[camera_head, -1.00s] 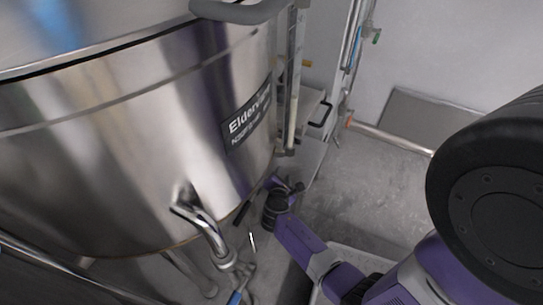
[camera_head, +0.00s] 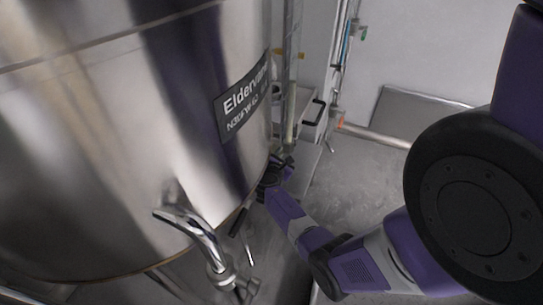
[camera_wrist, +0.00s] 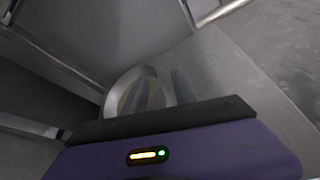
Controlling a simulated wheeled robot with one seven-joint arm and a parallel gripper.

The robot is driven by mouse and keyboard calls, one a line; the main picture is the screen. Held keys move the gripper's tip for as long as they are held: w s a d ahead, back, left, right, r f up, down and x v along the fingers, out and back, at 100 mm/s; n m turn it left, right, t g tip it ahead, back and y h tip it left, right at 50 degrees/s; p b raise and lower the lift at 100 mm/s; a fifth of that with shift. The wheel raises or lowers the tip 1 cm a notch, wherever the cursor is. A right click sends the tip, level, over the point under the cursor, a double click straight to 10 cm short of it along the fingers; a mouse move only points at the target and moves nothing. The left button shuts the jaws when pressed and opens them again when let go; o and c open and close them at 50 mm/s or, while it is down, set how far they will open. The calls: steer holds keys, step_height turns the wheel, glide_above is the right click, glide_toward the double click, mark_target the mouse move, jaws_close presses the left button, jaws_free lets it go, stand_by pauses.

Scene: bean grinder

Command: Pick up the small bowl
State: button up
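A small round bowl (camera_wrist: 114,98) with a pale metallic rim and a tan-brown inside shows in the wrist view, just beyond the dark edge of my gripper's body. My gripper (camera_wrist: 163,90) has two dark fingers apart there, one in front of the bowl's inside and one by its right side. Whether they touch the bowl cannot be told.
The large steel tank (camera_head: 120,120) fills the left of the head view, close to my arm. Its bent outlet pipe (camera_head: 197,235) juts out near my gripper. A white cart (camera_head: 306,125) and wall pipes stand behind. Bare concrete floor (camera_head: 365,180) lies to the right.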

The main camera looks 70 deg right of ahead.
steer(key=shift+d+f, duration=0.2)
steer(key=shift+d, duration=0.25)
jaws_close()
steer(key=shift+a, duration=0.1)
steer(key=shift+a+f, duration=0.1)
steer(key=shift+f, duration=0.1)
stand_by(0.8)
